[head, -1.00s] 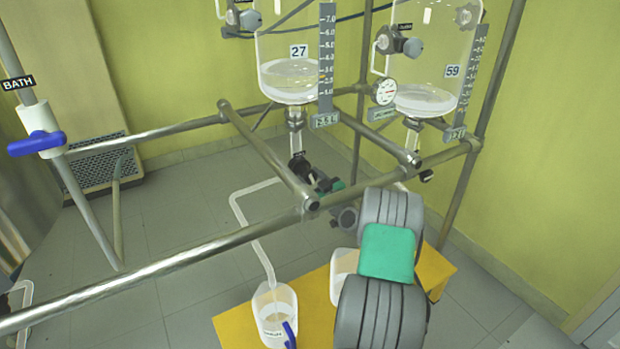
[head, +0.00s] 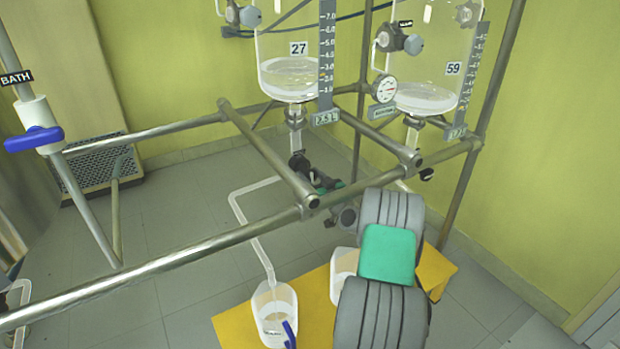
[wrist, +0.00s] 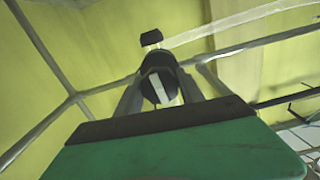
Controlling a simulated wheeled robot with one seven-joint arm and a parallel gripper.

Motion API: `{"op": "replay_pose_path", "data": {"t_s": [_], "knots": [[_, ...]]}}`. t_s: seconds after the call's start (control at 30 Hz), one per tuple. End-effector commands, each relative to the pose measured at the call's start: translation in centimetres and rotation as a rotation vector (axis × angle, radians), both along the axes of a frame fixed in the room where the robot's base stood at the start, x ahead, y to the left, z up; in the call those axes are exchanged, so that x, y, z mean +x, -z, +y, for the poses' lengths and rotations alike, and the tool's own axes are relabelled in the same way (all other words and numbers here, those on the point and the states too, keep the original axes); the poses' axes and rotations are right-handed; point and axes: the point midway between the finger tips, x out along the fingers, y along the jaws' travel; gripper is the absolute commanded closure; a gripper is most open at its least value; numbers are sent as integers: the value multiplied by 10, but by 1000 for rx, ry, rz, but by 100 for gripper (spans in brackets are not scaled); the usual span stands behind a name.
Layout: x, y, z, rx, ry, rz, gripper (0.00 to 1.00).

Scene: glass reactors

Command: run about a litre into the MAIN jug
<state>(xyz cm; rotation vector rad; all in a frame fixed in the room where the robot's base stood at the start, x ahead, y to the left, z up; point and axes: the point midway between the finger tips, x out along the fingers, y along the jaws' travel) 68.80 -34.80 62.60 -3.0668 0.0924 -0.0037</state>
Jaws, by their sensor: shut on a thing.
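Glass reactor 27 (head: 289,82) holds a shallow layer of clear liquid in the head view. Below it is a bottom outlet with a black valve (head: 298,162). My gripper (head: 309,174) is at this valve, shut on its black handle; in the wrist view the dark handle (wrist: 158,78) sits between the fingers. A clear bent tube (head: 250,222) runs from the outlet down to a jug (head: 275,308) with a blue handle and some liquid in it. Its small label is too blurred to read. My arm partly hides a second jug (head: 343,276).
Reactor 59 (head: 426,95) stands at the right with its own outlet and a gauge (head: 384,89). Metal rails (head: 160,268) cross in front of the outlets. A BATH valve with a blue lever (head: 35,139) is at the left.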

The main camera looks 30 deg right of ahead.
Motion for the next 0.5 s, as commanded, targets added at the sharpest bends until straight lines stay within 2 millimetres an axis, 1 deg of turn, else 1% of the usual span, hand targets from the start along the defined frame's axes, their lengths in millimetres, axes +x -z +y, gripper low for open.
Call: {"op": "replay_pose_path", "data": {"t_s": [0.5], "knots": [[0, 1, 0, 487, 1, -27, 96]]}}
